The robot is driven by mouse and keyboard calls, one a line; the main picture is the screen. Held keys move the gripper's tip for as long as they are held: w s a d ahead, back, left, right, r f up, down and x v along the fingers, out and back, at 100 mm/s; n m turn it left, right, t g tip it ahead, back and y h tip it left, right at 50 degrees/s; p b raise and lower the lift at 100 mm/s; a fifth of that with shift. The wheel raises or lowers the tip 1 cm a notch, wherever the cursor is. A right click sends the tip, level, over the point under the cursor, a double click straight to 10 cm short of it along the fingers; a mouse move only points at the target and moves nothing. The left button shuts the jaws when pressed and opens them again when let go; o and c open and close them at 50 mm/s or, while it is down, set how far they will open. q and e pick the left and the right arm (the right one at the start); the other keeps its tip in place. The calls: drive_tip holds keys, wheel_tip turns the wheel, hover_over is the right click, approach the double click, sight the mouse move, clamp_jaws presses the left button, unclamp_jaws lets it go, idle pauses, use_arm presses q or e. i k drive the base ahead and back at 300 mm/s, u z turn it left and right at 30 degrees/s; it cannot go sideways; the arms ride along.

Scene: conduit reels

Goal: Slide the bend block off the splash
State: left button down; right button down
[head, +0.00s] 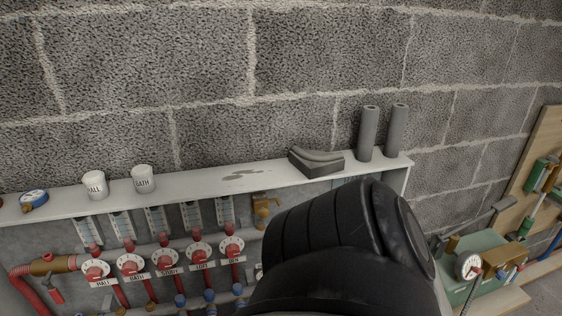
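The bend block (317,162) is a dark grey block with curved grey pieces on top. It sits on the white shelf (194,188) toward its right end. The splash (243,175) is a darker wet-looking patch on the shelf, to the left of the block. A strip of bare shelf shows between them; whether any of the splash lies under the block is hidden. A large black part of my own arm covers the lower middle of the head view. Neither of my grippers shows.
Two upright grey tubes (367,134) stand right of the block. Below are red valves and pipes (163,259). A block wall rises behind. A green case (478,262) is lower right.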

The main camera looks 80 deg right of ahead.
sight(314, 164)
drive_tip(key=k, duration=0.85)
drive_tip(key=z, duration=0.7)
